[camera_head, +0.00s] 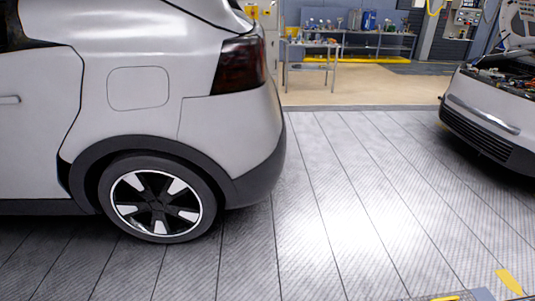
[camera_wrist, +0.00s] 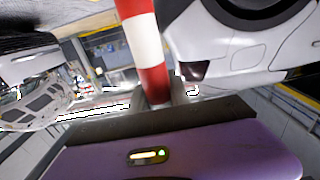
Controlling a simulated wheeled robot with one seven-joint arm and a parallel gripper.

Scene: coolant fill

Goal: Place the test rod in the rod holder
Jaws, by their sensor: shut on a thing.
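A red-and-white banded rod (camera_wrist: 146,40), which I take to be the test rod, is in the wrist view. It runs from the top edge down to my gripper (camera_wrist: 160,92), whose dark fingers lie on both sides of its lower red part. My gripper is shut on the rod. The rod's far end is cut off by the top of the picture. My gripper and the rod do not show in the head view. I cannot make out a rod holder in either view.
A white car (camera_head: 140,100) fills the left of the head view. Another car with its hood up (camera_head: 490,115) stands at the right. A workbench (camera_head: 315,50) with small items is at the back. The grey floor (camera_head: 345,190) between the cars is clear.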

